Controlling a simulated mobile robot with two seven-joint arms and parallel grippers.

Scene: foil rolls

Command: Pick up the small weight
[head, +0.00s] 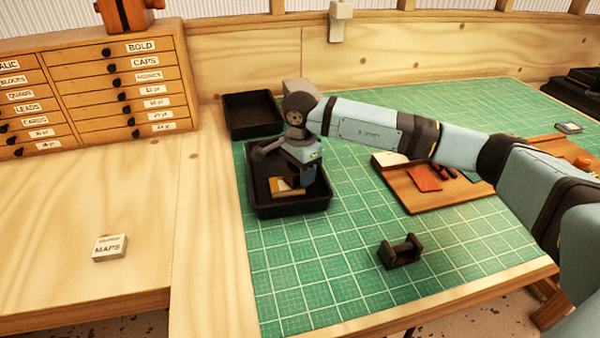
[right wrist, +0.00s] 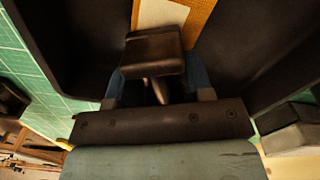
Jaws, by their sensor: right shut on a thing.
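My right gripper (head: 297,178) reaches down into the front black tray (head: 293,211) on the green mat. In the right wrist view, the gripper (right wrist: 156,82) is shut on a small dark brown block, the small weight (right wrist: 153,48). A tan item with a pale patch (head: 284,188) lies in the tray beside the fingers; it also shows in the right wrist view (right wrist: 201,18), past the weight. In the head view the weight is hidden or too dark to make out against the gripper. My left gripper is not in view.
An empty-looking black tray (head: 253,112) stands behind. A wooden board (head: 428,196) with a red piece lies to the right. A dark cradle-shaped block (head: 400,251) stands in front. A small box marked MAPS (head: 110,248) and a drawer cabinet (head: 124,88) are at left.

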